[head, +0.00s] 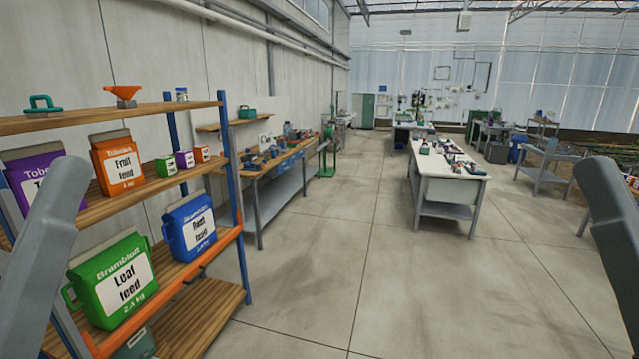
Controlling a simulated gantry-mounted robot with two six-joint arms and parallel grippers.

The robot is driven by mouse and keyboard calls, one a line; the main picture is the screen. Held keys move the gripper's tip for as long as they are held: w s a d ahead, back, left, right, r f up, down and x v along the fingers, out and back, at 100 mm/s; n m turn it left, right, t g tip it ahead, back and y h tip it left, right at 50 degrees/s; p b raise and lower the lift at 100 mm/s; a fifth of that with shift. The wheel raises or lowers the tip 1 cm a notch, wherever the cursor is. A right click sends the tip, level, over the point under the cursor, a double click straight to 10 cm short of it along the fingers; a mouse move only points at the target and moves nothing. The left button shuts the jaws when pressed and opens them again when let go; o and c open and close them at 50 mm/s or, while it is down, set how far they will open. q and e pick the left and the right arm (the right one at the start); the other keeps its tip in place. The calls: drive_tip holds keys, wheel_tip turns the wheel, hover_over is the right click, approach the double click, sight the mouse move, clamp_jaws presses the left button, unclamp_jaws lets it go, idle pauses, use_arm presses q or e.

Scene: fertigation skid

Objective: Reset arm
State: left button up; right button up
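Parts of my two arms show at the edges of the head view. A grey link of my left arm rises from the lower left corner in front of the shelf. A grey link of my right arm stands at the right edge. Neither arm's gripper is in the picture, so I cannot see what either holds.
A wooden shelf rack (205,297) at left holds feed containers: orange Fruit feed (119,165), blue (189,226) and green Leaf feed (110,281). A workbench (285,158) stands along the wall. A white table (452,189) stands ahead. The concrete floor (345,265) between is clear.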

use_arm(q)
wheel_tip(320, 180, up, 26)
drive_tip(key=p, duration=2.3)
wheel_tip(320, 180, down, 61)
drive_tip(key=b, duration=6.1)
drive_tip(key=shift+h, duration=0.3)
drive_tip(key=shift+c, duration=0.2)
